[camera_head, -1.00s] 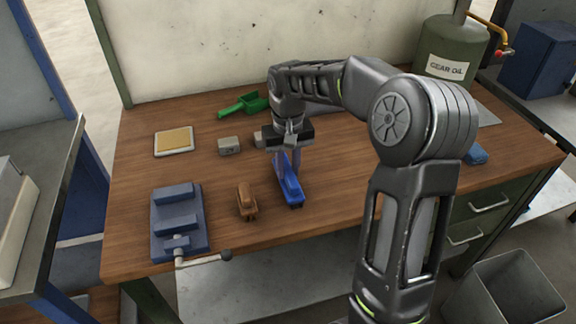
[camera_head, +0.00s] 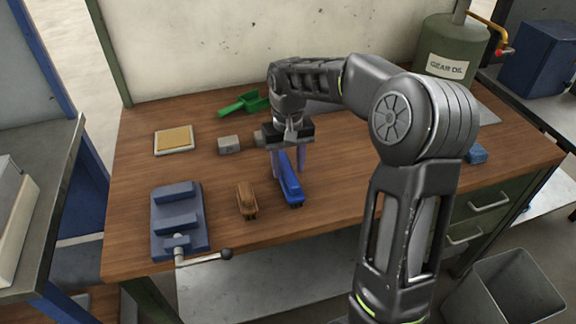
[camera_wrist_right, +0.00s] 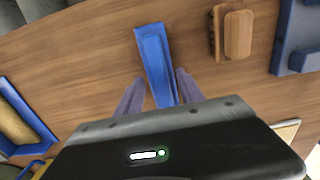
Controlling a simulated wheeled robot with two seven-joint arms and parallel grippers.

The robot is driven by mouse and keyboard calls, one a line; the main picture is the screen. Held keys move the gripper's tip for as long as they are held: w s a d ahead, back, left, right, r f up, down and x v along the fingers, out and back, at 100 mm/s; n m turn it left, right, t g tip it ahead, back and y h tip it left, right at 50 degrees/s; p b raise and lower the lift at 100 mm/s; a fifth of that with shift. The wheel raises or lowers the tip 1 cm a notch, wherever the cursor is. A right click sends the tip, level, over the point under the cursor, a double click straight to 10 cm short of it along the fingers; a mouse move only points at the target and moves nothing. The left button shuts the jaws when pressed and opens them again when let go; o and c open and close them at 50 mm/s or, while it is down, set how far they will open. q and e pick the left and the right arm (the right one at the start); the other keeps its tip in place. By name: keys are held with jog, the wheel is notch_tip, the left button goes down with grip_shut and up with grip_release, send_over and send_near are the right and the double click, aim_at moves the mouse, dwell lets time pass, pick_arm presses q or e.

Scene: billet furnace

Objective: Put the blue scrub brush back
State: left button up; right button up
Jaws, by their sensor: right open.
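The blue scrub brush (camera_head: 291,182) lies on the wooden workbench, right of a brown brush (camera_head: 247,201). My right gripper (camera_head: 289,172) is directly over the blue brush's far part, pointing down, with a finger on each side of it. In the right wrist view the blue brush (camera_wrist_right: 156,58) runs between the two fingers of my right gripper (camera_wrist_right: 158,88). The fingers are open and gaps show beside the brush. The brush's far end is hidden under the gripper. My left gripper is not in view.
A blue vise (camera_head: 179,222) with a handle stands at the bench's front left. A sponge on a tray (camera_head: 174,141), a grey block (camera_head: 229,145) and a green scoop (camera_head: 243,104) lie farther back. A small blue item (camera_head: 477,154) lies at the right.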

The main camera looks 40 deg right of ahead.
aim_at(288, 168)
notch_tip(288, 168, up, 8)
jog(key=shift+f, duration=0.1)
notch_tip(288, 168, up, 4)
jog(key=shift+f+p, duration=0.1)
jog(key=shift+p, duration=0.7)
jog(key=shift+f, duration=0.1)
